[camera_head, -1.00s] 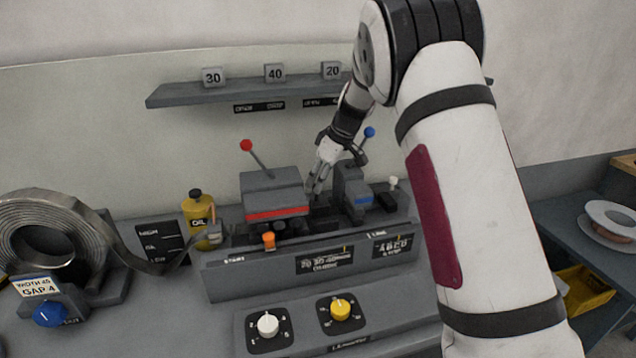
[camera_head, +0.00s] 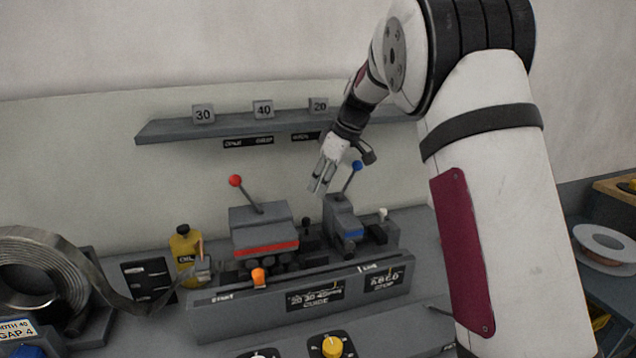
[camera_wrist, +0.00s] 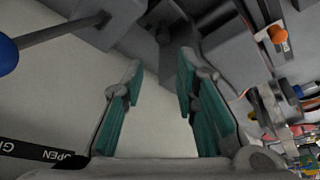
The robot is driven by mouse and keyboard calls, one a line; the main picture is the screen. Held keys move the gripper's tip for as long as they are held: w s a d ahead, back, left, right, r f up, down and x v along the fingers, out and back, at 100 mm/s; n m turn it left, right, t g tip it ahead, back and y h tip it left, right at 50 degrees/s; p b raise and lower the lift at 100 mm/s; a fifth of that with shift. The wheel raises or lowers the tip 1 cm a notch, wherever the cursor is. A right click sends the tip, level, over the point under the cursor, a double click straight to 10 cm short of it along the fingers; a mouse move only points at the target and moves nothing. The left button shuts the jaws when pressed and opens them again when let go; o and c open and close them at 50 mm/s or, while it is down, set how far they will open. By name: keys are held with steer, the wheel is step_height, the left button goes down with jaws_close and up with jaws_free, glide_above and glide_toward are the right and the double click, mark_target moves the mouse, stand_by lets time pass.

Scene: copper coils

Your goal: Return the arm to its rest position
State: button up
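My gripper (camera_head: 320,186) hangs from my arm above the machine, between the red-knobbed lever (camera_head: 236,182) and the blue-knobbed lever (camera_head: 357,166). In the wrist view my gripper (camera_wrist: 160,90) has its two teal-padded fingers apart with nothing between them. The fingertips appear clear of the grey block with the red stripe (camera_head: 264,230) and the smaller block with the blue stripe (camera_head: 341,214). The blue knob also shows close by at the left of the wrist view (camera_wrist: 6,55).
A shelf (camera_head: 160,131) with blocks marked 30, 40 and 20 is on the wall behind. A metal strip coil (camera_head: 30,265) and a yellow oil bottle (camera_head: 184,243) stand at the left. A white spool (camera_head: 606,243) is at the right. Open air surrounds the gripper above the bench.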

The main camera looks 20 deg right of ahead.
steer(key=s+a+r+m, duration=0.1)
steer(key=s+r+m, duration=0.15)
steer(key=s, duration=0.45)
steer(key=s+a+r+m+h, duration=0.1)
steer(key=s+r, duration=0.3)
steer(key=s, duration=0.4)
steer(key=s+a+r+m, duration=0.1)
steer(key=s+r, duration=0.2)
steer(key=s, duration=0.4)
steer(key=s+f+m+t+h, duration=0.1)
steer(key=s+f+m, duration=0.1)
steer(key=s, duration=0.7)
steer(key=s+f+m+h, duration=0.1)
steer(key=s+f+m, duration=0.1)
steer(key=s, duration=0.8)
steer(key=shift+f+t, duration=0.4)
steer(key=shift+f, duration=0.25)
steer(key=shift+m, duration=0.25)
